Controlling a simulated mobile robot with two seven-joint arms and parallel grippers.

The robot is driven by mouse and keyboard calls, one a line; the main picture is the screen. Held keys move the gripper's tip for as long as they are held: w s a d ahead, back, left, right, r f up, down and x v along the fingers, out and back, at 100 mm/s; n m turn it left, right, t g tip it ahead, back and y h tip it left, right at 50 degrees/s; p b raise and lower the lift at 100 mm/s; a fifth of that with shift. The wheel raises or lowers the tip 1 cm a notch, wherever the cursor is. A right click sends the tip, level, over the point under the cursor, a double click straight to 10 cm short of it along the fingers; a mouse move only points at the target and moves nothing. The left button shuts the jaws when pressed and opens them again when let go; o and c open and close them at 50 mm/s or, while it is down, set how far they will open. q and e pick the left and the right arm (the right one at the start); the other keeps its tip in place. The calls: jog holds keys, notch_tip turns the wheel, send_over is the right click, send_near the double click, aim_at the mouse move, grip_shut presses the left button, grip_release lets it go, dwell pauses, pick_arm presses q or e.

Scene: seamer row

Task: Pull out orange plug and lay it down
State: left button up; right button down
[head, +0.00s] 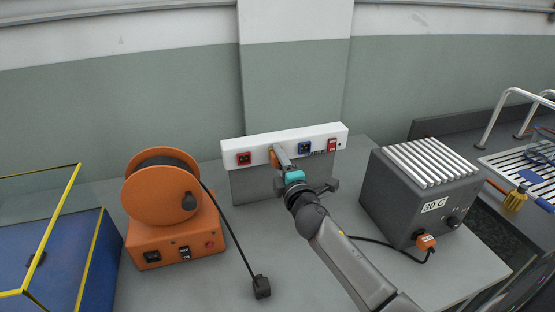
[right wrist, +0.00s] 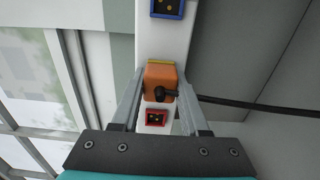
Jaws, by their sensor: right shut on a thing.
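The orange plug (head: 274,157) is at the white socket strip (head: 300,137) on the bench, between the red-framed socket (head: 243,158) and the blue-framed socket (head: 305,148). In the right wrist view the orange plug (right wrist: 160,80) sits between both fingers, with a yellow frame edge showing behind it. My right gripper (head: 279,156) is shut on the plug. I cannot tell whether the plug is fully seated or slightly out. My left gripper is not in view.
An orange cable reel (head: 160,195) stands left, its black plug (head: 262,287) lying on the bench (head: 215,285). A grey box (head: 415,195) marked 30 C stands right, with an orange connector (head: 426,241) and cable. A blue bin (head: 60,260) is far left.

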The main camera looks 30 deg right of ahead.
dwell(0.4)
jog(key=shift+p+v, duration=0.65)
jog(key=shift+v, duration=2.35)
